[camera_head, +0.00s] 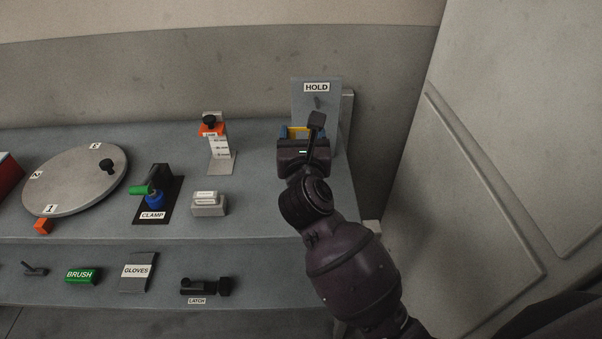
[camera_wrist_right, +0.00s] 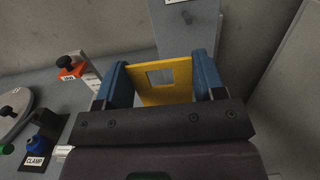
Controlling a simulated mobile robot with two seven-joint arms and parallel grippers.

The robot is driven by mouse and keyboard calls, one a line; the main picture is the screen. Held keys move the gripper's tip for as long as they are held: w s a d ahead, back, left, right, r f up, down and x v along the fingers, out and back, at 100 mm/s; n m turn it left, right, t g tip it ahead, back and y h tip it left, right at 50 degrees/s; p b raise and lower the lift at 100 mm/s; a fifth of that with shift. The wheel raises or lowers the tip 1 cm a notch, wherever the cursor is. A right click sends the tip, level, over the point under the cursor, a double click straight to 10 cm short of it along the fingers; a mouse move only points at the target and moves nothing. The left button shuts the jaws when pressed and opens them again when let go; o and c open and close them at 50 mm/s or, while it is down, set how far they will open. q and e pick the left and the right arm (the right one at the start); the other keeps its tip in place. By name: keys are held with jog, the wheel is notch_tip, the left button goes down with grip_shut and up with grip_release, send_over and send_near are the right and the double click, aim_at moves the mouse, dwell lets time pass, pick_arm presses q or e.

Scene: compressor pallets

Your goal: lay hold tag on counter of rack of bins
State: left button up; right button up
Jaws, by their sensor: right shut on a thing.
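The hold tag (camera_wrist_right: 140,82) is a flat yellow plate with a square window, seen in the right wrist view. My right gripper (camera_wrist_right: 164,84) is shut on it, with a blue finger at each side edge. In the head view the right gripper (camera_head: 300,133) is in front of the grey HOLD board (camera_head: 303,100) at the counter's back right, and only a bit of yellow shows. The board has a peg (camera_wrist_right: 187,17), with no tag seen on it. The grey counter (camera_head: 255,222) runs under the gripper. My left gripper is not in view.
On the counter stand a numbered turntable (camera_head: 70,178), a clamp (camera_head: 155,196), a small grey block (camera_head: 209,204) and a white gauge post with an orange slider (camera_head: 211,127). A lower shelf holds a green brush block (camera_head: 82,276), a gloves plate (camera_head: 138,270) and a latch (camera_head: 204,287).

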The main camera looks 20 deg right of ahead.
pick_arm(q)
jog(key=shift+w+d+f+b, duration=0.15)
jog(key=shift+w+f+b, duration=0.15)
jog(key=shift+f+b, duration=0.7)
pick_arm(e)
notch_tip(320, 180, down, 9)
jog(key=shift+f, duration=0.15)
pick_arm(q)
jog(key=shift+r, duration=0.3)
pick_arm(e)
jog(key=shift+f+b, duration=0.15)
jog(key=shift+b, duration=0.2)
jog(key=o, duration=0.9)
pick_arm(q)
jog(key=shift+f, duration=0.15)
